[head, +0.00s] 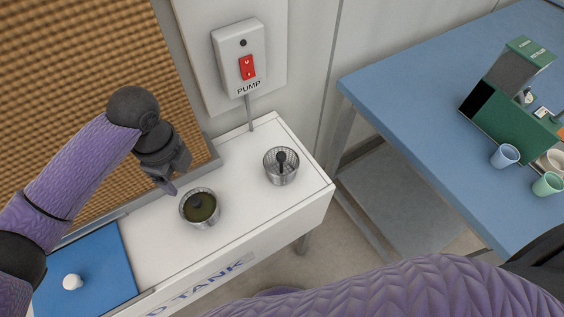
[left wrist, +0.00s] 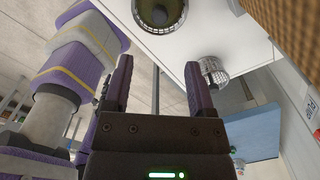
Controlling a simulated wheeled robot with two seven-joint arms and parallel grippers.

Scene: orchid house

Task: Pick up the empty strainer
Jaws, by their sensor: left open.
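Two mesh strainers stand upright on the white tank top. The empty strainer (head: 281,170) is at the right, near the tank's corner, with a dark upright knob in its middle; it also shows in the left wrist view (left wrist: 212,72), beyond the right finger. The other strainer (head: 200,208) holds dark greenish stuff and shows at the top of the left wrist view (left wrist: 160,14). My left gripper (head: 172,184) is open and empty, just up and left of the filled strainer and apart from the empty one. My right gripper is out of view.
The white tank (head: 240,215) has a blue lid (head: 85,265) with a white knob (head: 72,282). A pump switch box (head: 239,58) is on the wall behind, above a conduit. A brown pad (head: 80,90) stands at the left. A blue table (head: 420,100) holds a green box (head: 505,125) and cups.

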